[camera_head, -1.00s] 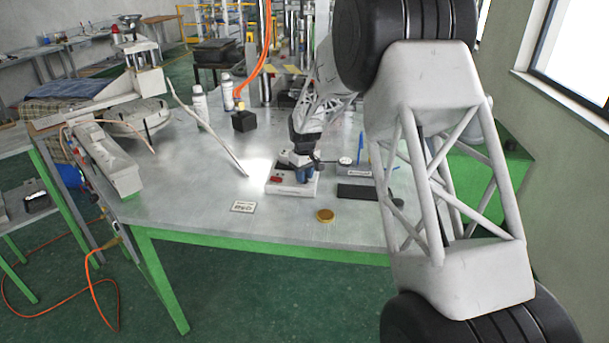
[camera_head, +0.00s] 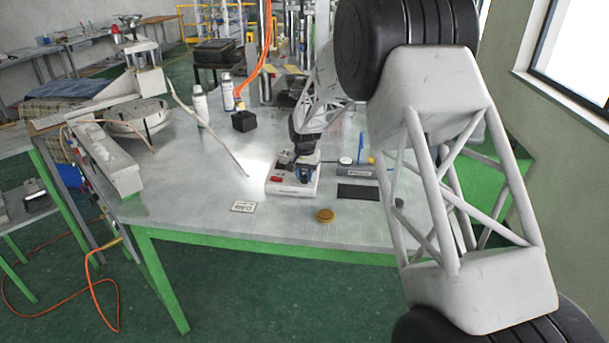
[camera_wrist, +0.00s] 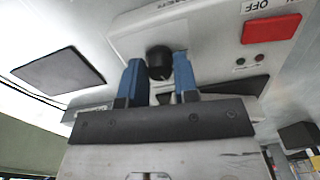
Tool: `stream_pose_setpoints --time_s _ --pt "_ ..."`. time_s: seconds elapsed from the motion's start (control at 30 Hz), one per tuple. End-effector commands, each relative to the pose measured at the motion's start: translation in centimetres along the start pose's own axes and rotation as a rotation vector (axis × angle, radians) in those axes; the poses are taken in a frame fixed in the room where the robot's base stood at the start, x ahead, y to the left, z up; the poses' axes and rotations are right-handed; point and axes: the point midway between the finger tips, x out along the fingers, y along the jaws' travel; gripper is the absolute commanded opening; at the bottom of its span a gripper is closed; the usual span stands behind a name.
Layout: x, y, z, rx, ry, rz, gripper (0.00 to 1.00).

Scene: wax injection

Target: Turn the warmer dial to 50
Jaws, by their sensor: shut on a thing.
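The warmer (camera_head: 281,189) is a white box on the metal table, with a red OFF switch (camera_wrist: 271,29) that shows in the wrist view. Its black round dial (camera_wrist: 159,62) is between the two blue fingers of my gripper (camera_wrist: 159,72). My gripper (camera_head: 306,180) also shows from above in the head view, over the warmer, and is shut on the dial. The dial's scale and pointer cannot be read, and my gripper hides the dial in the head view.
A small printed card (camera_head: 243,206) and a gold round tin (camera_head: 325,215) lie near the table's front edge. A dark flat pad (camera_head: 357,192) is to the warmer's right.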

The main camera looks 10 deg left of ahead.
Motion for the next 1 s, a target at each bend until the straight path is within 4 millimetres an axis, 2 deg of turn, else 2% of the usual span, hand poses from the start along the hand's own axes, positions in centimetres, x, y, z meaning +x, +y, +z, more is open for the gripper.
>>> stream_pose_setpoints --time_s 0.6,1.0 --pt "0.04 0.0 -0.03 0.569 0.0 0.0 0.05" --pt "0.09 0.01 -0.04 0.772 0.0 0.0 0.05"
